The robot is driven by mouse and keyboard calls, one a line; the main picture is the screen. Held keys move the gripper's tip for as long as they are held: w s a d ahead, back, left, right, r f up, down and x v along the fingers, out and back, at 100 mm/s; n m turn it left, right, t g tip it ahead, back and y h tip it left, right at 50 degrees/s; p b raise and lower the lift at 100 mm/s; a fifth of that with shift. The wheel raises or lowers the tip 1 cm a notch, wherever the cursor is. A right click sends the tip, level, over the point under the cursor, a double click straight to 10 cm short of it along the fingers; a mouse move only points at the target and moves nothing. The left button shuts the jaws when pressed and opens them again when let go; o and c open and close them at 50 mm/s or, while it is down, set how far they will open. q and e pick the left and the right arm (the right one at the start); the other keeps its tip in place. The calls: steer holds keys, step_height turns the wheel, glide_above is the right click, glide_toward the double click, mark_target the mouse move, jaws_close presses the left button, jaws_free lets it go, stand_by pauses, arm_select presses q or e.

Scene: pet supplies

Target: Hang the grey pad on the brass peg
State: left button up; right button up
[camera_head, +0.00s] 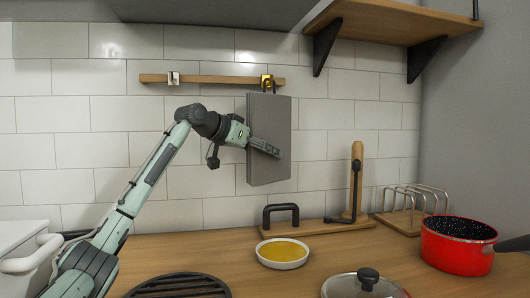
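The grey pad (270,112) is upright against the tiled wall, with a dark loop at its top. The loop is at the brass peg (267,78) on the wooden rail; whether it is over the peg or just in front is too small to tell. My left gripper (264,148) is at the pad's left edge. One finger lies across the pad's front face, and the other is hidden, apparently behind the pad. It looks shut on the pad. My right gripper is not in view.
A silver peg (173,78) is on the rail's left part. Below stand a bowl of yellow food (282,253), a black-handled wooden board (318,226), a wooden post (356,165), a wire rack (405,215), a red pot (457,248) and a lid (362,284). A shelf (395,20) overhangs at right.

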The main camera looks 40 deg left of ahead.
mark_target(264, 113)
arm_select(q)
step_height(264, 113, up, 9)
steer(key=shift+f, duration=0.15)
steer(key=shift+r, duration=0.65)
steer(key=shift+a, duration=0.1)
